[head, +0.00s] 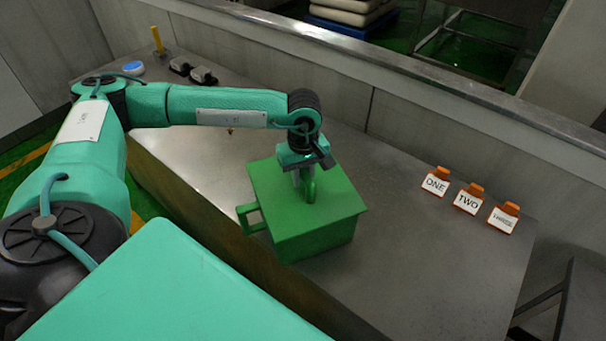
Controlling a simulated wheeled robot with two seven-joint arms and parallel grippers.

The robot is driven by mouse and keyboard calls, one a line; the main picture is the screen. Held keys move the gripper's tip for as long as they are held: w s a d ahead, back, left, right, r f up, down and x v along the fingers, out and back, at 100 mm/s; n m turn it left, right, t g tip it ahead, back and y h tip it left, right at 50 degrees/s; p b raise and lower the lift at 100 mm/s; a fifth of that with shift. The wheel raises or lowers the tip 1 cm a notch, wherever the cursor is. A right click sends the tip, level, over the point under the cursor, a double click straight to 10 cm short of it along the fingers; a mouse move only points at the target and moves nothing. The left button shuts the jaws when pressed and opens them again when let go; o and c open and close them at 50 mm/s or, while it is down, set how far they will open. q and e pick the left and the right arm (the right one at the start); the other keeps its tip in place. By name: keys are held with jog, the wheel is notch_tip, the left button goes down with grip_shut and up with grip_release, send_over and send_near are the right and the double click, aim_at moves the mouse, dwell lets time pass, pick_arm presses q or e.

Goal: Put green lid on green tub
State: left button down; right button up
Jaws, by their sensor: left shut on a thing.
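The green tub (318,246) stands on the grey metal table, with a square side handle (250,215) on its left. The flat square green lid (275,190) covers the top of the tub; from this angle I cannot tell whether it is fully seated. My left gripper (306,186) points down over the lid and is shut on the lid's upright green knob. The fingertips are partly hidden by the wrist and the knob. My right gripper does not show.
Three orange holders with cards ONE (435,184), TWO (468,202) and THREE (502,220) stand at the right. A blue-topped disc (133,68), dark-and-grey small items (203,75) and a yellow post (158,40) are at the far left. The table (420,270) right of the tub is clear.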

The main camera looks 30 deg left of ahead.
pick_arm(q)
jog(key=c, duration=1.2)
grip_release()
jog(key=shift+o, duration=0.2)
jog(key=shift+r, duration=0.1)
